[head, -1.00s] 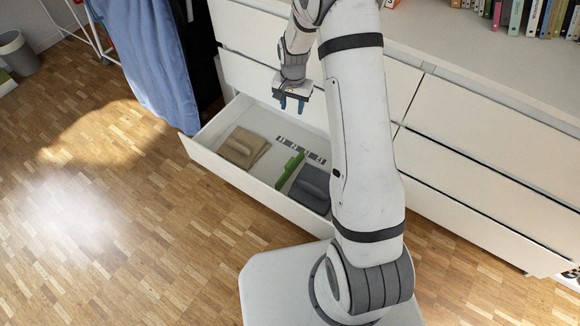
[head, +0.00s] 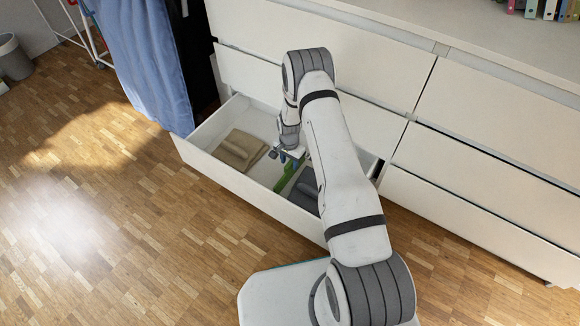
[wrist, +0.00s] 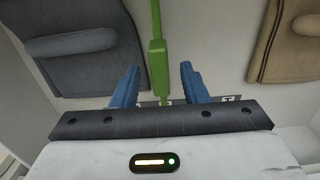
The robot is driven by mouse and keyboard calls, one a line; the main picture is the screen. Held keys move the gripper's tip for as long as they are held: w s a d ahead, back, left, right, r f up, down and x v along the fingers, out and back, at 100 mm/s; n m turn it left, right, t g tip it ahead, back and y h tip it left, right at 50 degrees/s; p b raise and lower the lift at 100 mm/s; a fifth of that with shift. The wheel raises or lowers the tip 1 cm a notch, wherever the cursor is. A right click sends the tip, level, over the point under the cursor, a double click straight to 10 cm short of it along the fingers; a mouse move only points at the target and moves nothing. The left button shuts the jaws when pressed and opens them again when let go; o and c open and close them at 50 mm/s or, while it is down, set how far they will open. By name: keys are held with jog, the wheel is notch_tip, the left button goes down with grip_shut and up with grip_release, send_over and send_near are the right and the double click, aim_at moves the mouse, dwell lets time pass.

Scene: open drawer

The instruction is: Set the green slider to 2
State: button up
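The green slider (head: 283,181) is inside the open drawer, between two folded cloths. In the wrist view, the slider's thick grip (wrist: 158,70) and thin bar run down the middle of the picture. My gripper (head: 291,156) is low over the drawer, at the slider's far end. Its two blue fingers are open, one on each side of the green grip in the wrist view, with gaps on both sides. I cannot tell whether they reach down to its height. The marked labels (wrist: 228,98) are mostly hidden behind my gripper, and their numbers cannot be read for certain.
The drawer's front wall (head: 245,186) and side walls surround the slider. A beige folded cloth (head: 240,149) lies left of it and a grey one (head: 304,188) right of it. The white cabinet front (head: 385,62) rises behind. A blue cloth (head: 143,62) hangs at the left.

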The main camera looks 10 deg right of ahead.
notch_tip(320, 180, down, 2)
jog(key=shift+c, duration=0.2)
grip_shut()
dwell(0.4)
